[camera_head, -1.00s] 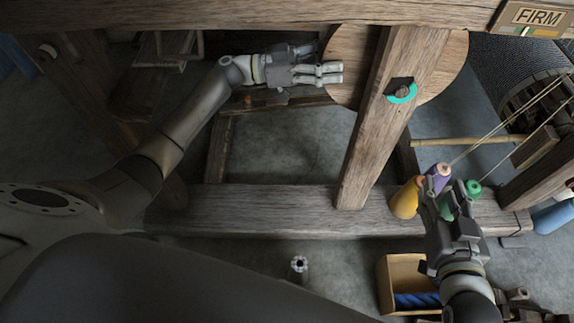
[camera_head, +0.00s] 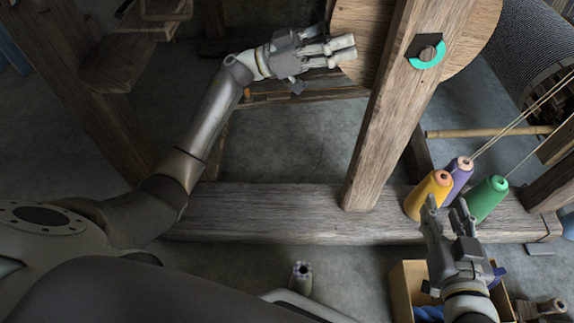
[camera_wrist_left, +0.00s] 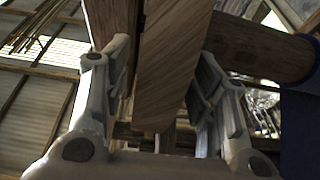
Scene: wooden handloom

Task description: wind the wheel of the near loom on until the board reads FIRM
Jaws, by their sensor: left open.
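The wheel (camera_head: 361,22) is a pale wooden disc at the top of the head view, partly hidden behind an upright post and cut off by the frame. My left gripper (camera_head: 343,50) is open, its fingertips at the disc's left edge. In the left wrist view the open fingers (camera_wrist_left: 165,85) stand on either side of a wooden piece (camera_wrist_left: 172,65); I cannot tell whether they touch it. My right gripper (camera_head: 446,205) is open and empty, in front of the yarn cones.
The post (camera_head: 385,120) carries a turquoise arc (camera_head: 427,61) around a peg. Yellow (camera_head: 428,197), purple (camera_head: 458,176) and green (camera_head: 487,199) cones stand on the low beam (camera_head: 270,212). An open box (camera_head: 401,290) sits below them. Open floor shows behind the beam.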

